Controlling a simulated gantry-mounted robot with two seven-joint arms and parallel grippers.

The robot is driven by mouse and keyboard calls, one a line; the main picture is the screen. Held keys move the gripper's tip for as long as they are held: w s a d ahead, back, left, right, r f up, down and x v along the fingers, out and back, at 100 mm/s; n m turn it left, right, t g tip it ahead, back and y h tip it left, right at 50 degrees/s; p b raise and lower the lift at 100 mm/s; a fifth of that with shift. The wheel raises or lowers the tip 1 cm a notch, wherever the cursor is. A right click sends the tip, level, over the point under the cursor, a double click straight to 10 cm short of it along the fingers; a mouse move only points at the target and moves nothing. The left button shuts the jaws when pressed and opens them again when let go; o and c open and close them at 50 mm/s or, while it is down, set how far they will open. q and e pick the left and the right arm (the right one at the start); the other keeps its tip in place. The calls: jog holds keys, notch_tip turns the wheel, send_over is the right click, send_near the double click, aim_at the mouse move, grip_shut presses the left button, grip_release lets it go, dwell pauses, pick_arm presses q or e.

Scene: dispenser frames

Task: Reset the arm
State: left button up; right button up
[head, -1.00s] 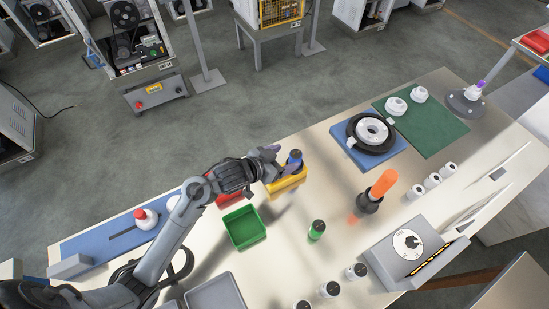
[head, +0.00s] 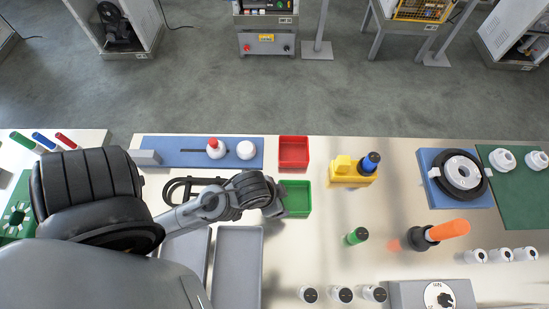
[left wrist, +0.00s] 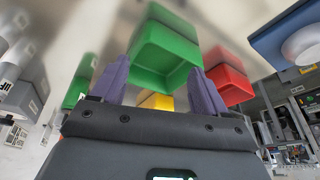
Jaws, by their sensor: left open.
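My left arm comes in from the left in the head view. My left gripper (head: 281,203) is at the left edge of the green bin (head: 297,199). In the left wrist view my left gripper (left wrist: 160,84) has its purple fingers apart with nothing held between them; the green bin (left wrist: 165,55) shows beyond them. My right gripper is in no view.
A red bin (head: 293,152) is behind the green bin. Grey trays (head: 238,265) lie in front of the gripper. Bare table lies between the bins and the bottles.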

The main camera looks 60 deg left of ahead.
pick_arm(q)
jog(key=shift+s, duration=0.6)
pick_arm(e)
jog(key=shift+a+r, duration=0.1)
